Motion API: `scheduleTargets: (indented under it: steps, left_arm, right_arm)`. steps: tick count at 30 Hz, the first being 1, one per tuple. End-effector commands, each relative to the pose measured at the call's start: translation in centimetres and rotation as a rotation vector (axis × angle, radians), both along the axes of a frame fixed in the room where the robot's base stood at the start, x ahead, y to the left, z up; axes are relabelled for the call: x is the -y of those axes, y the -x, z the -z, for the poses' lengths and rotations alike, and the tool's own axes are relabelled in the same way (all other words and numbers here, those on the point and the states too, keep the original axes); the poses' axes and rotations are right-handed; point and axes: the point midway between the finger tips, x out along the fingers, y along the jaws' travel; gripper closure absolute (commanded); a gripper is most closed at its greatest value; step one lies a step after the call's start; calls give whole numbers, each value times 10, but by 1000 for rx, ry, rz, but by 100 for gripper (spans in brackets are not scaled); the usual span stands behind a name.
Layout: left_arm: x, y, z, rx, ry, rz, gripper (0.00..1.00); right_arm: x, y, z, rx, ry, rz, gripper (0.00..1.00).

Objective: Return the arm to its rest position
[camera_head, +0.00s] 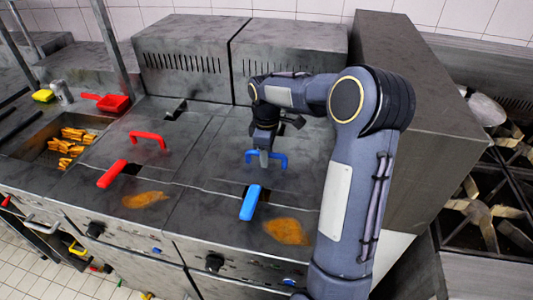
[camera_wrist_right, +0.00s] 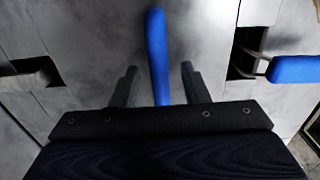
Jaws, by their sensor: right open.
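My right arm comes in from the right, and its right gripper (camera_head: 265,157) is over the blue arched handle (camera_head: 281,160) on the closed lid of the right fryer. In the right wrist view, the two fingers of my right gripper (camera_wrist_right: 158,84) are apart, with the blue handle (camera_wrist_right: 156,50) between them and a gap on each side. I cannot tell whether a finger touches it. The gripper's body hides the handle's near end there. My left gripper is not in view.
A red arched handle (camera_head: 148,138) is on the left lid. A red grip (camera_head: 112,174) and a blue grip (camera_head: 250,203) stick out in front. Fries (camera_head: 70,141) lie in the left bin. A tall grey block (camera_head: 410,90) stands right, beside a burner grate (camera_head: 490,205).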

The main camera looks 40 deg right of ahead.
Motion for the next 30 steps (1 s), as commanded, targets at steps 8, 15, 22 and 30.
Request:
scheduleTargets:
  steps: [8, 15, 22, 30]
  left_arm:
    - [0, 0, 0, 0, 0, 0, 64]
    - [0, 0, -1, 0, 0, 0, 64]
    - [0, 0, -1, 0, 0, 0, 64]
    - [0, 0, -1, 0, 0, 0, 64]
  right_arm:
    - [0, -1, -48, 8, 1, -1, 59]
    - [0, -1, -71, 6, 1, -1, 59]
    - [-1, 0, -74, 7, -1, 1, 59]
    - [-45, 54, -102, 128, -78, 166, 59]
